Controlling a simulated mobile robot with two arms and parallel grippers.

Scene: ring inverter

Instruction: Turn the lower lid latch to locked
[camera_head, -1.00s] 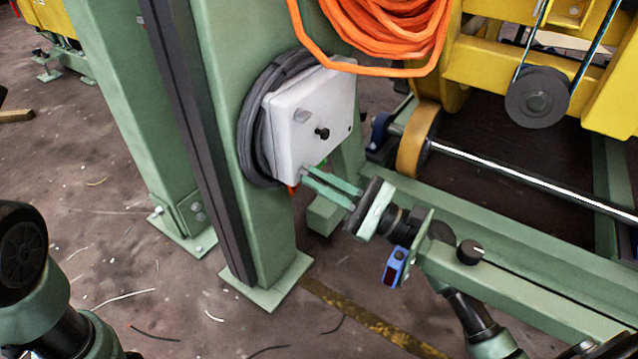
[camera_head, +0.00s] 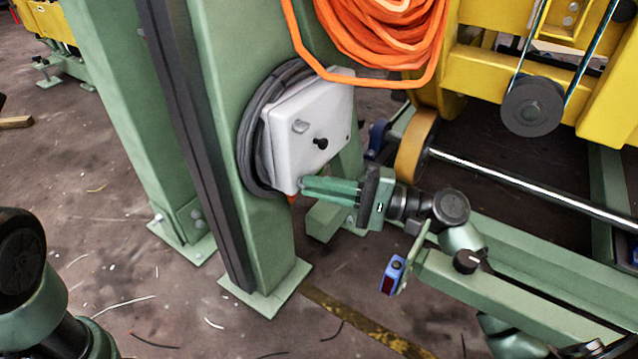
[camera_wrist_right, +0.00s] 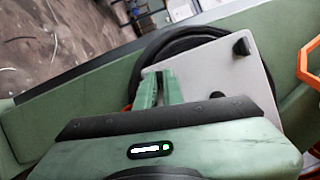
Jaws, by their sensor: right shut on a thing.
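A pale grey box (camera_head: 320,105) with a flat lid is mounted on a green post. My right gripper (camera_head: 304,184) reaches in from the right to the lid's lower corner. Its fingers are shut on the lower lid latch, which they almost wholly hide. In the right wrist view the fingers (camera_wrist_right: 160,78) lie close together at the edge of the lid (camera_wrist_right: 205,75). My left gripper is out of view; only part of my left arm shows at the lower left.
Black cable (camera_head: 248,145) is coiled behind the box. An orange hose (camera_head: 385,40) hangs just above it. The green post (camera_head: 262,240) stands behind, and a yellow machine with a shaft (camera_head: 530,183) is at right. Open floor (camera_head: 120,270) lies left.

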